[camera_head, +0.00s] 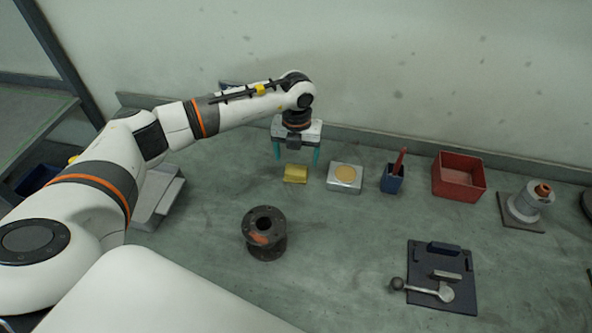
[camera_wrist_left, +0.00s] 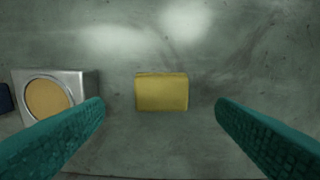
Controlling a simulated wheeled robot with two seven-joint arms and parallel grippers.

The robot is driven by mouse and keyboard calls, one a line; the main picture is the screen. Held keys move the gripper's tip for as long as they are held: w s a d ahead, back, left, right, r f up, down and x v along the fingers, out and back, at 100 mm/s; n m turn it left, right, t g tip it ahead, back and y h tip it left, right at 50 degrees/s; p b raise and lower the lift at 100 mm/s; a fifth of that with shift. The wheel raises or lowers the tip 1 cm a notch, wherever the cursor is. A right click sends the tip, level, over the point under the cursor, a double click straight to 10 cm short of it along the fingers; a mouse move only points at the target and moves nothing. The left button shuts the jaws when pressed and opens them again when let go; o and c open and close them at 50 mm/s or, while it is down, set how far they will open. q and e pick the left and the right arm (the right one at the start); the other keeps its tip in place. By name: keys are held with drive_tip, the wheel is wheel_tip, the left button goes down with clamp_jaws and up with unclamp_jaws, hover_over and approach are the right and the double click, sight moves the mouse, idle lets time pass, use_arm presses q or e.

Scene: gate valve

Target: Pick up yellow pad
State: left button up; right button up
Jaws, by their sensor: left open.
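The yellow pad (camera_head: 295,173) is a small block lying on the grey-green table toward the back wall. In the left wrist view the yellow pad (camera_wrist_left: 162,92) lies between my two teal fingers, apart from both. My left gripper (camera_head: 296,160) points down above the pad, open and empty. Its fingers also show in the left wrist view (camera_wrist_left: 160,118), spread wide. My right gripper is in neither view.
A silver block with a tan disc (camera_head: 345,177) stands just right of the pad. Farther right are a blue holder (camera_head: 391,183), a red bin (camera_head: 459,178) and a flanged part (camera_head: 527,203). A dark spool (camera_head: 264,238) and a lever fixture (camera_head: 441,277) stand nearer.

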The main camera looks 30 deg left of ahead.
sight(296, 169)
use_arm(q)
drive_tip(key=shift+f+p, duration=0.4)
wheel_tip(296, 169, down, 4)
drive_tip(key=shift+r+p, duration=0.2)
drive_tip(key=shift+p, duration=0.5)
drive_tip(key=shift+f, duration=0.35)
drive_tip(key=shift+c, duration=0.6)
drive_tip(key=c, duration=0.9)
drive_tip(key=shift+c, duration=0.2)
drive_tip(key=shift+r, duration=0.1)
